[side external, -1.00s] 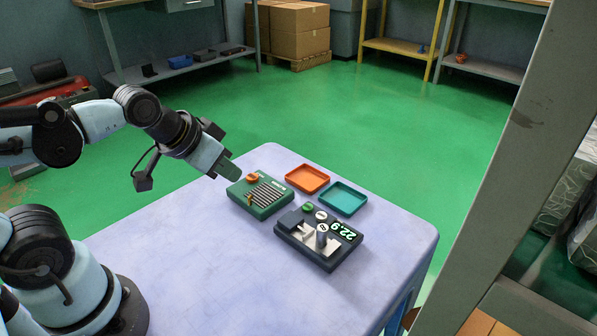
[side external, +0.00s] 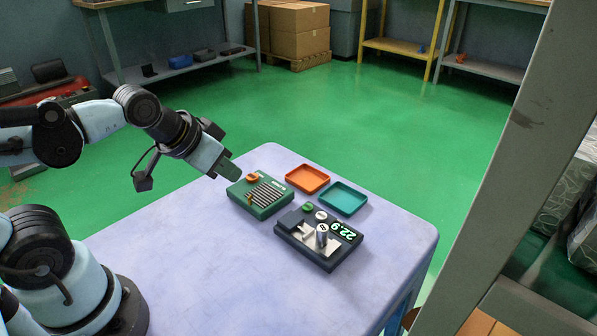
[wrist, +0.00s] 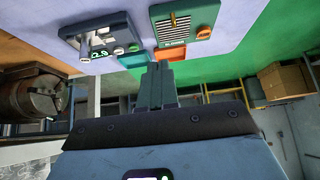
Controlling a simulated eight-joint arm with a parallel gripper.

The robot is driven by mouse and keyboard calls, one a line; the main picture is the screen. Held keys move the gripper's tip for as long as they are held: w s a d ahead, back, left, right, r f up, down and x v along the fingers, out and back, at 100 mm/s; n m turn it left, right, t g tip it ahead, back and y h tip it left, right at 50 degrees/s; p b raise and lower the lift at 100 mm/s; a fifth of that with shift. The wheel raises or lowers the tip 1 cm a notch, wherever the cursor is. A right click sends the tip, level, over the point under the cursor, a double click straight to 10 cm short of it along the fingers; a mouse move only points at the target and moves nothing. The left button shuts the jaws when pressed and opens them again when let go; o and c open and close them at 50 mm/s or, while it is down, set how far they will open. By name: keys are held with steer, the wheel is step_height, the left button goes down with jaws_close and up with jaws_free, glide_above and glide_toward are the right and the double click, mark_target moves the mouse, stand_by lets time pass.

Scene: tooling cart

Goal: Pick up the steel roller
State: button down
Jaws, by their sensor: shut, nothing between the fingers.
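A short steel cylinder, which looks like the steel roller (side external: 322,235), stands upright on a dark gauge (side external: 318,262) with a lit display that reads 22.9. In the wrist view the gauge (wrist: 117,20) is upper left, and the roller (wrist: 86,60) sticks out at its lower edge. My gripper (side external: 226,172) is shut and empty, above the table near the box's left corner, apart from the roller. Its closed fingers also show in the wrist view (wrist: 158,70).
An orange tray (side external: 307,187) and a teal tray (side external: 343,205), both empty, lie behind the box and gauge. The pale table (side external: 190,270) is clear in front. A grey post (side external: 500,170) stands at the right.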

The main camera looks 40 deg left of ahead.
steer(key=c, duration=1.8)
jaws_free()
steer(key=o, duration=0.9)
steer(key=shift+o, duration=0.2)
steer(key=n+g+h, duration=0.6)
steer(key=n+h, duration=0.7)
steer(key=n, duration=0.6)
glide_toward(323, 228)
steer(key=shift+h, duration=0.3)
steer(key=x, duration=0.4)
steer(key=shift+s+d+f, duration=0.1)
steer(key=shift+d+f, duration=0.05)
steer(key=shift+d, duration=0.05)
steer(key=shift+f+x, duration=0.2)
steer(key=shift+x, duration=1.2)
steer(key=shift+f+x, duration=0.2)
steer(key=shift+x, duration=1.2)
